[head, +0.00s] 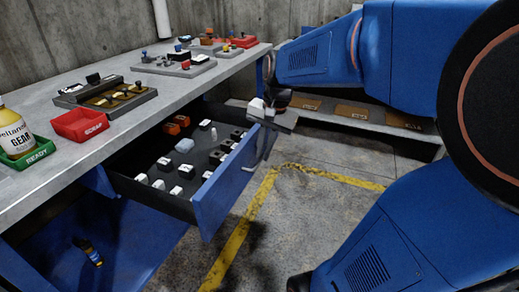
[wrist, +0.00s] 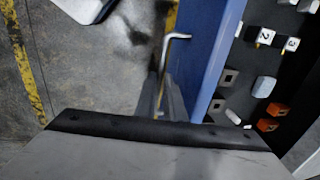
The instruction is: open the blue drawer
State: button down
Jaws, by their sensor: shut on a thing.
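The blue drawer (head: 228,190) stands pulled well out from under the workbench, and its dark inside with several small parts shows. Its blue front also shows in the wrist view (wrist: 208,60). A grey bar handle (wrist: 179,37) runs along the outside of that front. My gripper (head: 264,152) is at the far end of the drawer front in the head view, shut on the handle. In the wrist view its fingers (wrist: 166,98) lie against the outer side of the front, around the handle. The exact contact is partly hidden.
The workbench (head: 40,115) carries a red scrap tray (head: 80,125), a green tray (head: 28,157) with a yellow bottle (head: 14,135), and several fixtures. Another blue compartment (head: 125,245) is below the drawer. Floor with yellow lines (head: 240,232) is clear in front. A low shelf (head: 350,118) stands behind.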

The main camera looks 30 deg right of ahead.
jog(key=c, duration=1.8)
grip_release()
jog(key=shift+c, duration=0.2)
notch_tip(320, 180, up, 17)
jog(key=s+d, duration=0.2)
jog(key=shift+s, duration=0.25)
jog(key=s+a+f+n+t, duration=0.1)
jog(key=s+a+f+n, duration=0.2)
jog(key=f, duration=0.3)
jog(key=s+a+f+n+t+h, duration=0.1)
jog(key=s+a+f+n, duration=0.1)
jog(key=s+f+n, duration=0.2)
jog(key=s+a+f+n+t, duration=0.1)
jog(key=s+a+f+n, duration=0.2)
jog(key=f, duration=0.6)
jog(key=shift+s+a+n, duration=0.3)
jog(key=shift+s, duration=0.8)
